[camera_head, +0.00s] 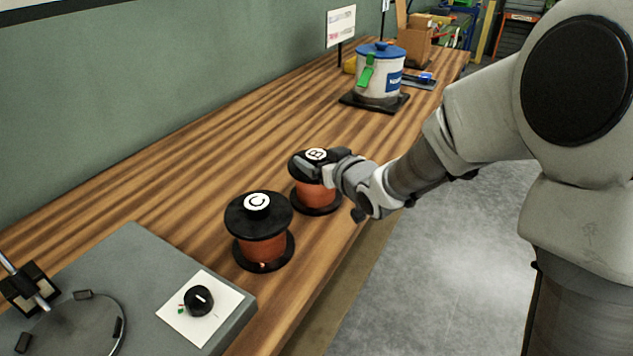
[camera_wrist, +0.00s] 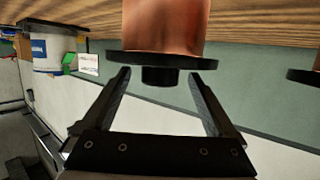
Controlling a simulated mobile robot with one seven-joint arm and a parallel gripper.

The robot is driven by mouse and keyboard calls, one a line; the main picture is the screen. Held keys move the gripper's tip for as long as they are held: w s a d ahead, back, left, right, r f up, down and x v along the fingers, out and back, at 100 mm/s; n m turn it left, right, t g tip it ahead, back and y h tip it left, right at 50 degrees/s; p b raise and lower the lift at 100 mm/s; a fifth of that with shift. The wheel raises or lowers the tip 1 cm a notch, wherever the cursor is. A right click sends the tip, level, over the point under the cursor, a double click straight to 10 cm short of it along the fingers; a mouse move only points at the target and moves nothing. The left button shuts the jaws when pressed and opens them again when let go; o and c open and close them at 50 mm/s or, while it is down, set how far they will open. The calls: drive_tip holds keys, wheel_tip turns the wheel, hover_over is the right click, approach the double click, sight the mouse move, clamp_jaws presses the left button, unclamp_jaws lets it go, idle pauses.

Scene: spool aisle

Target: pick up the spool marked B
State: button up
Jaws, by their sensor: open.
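The spool marked B (camera_head: 316,197) stands upright on the wooden bench, with copper-coloured winding between black flanges and a white B label on top. My gripper (camera_head: 320,163) is at its top, coming from the right, and partly covers its upper flange. In the wrist view, which is upside down, spool B (camera_wrist: 165,28) shows its winding, flange and a short black knob. My gripper (camera_wrist: 160,76) is open there, with one finger on each side of the knob. I cannot tell whether the fingers touch it.
A similar spool marked C (camera_head: 262,247) stands close by, nearer the camera; a flange at the wrist view's right edge (camera_wrist: 303,77) is probably its own. A grey unit with a dial (camera_head: 199,301) is at front left. A blue-lidded white bucket (camera_head: 378,75) stands farther back.

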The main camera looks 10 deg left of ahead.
clamp_jaws()
idle(0.5)
drive_tip(key=shift+w+r, duration=0.1)
drive_tip(key=shift+r, duration=0.1)
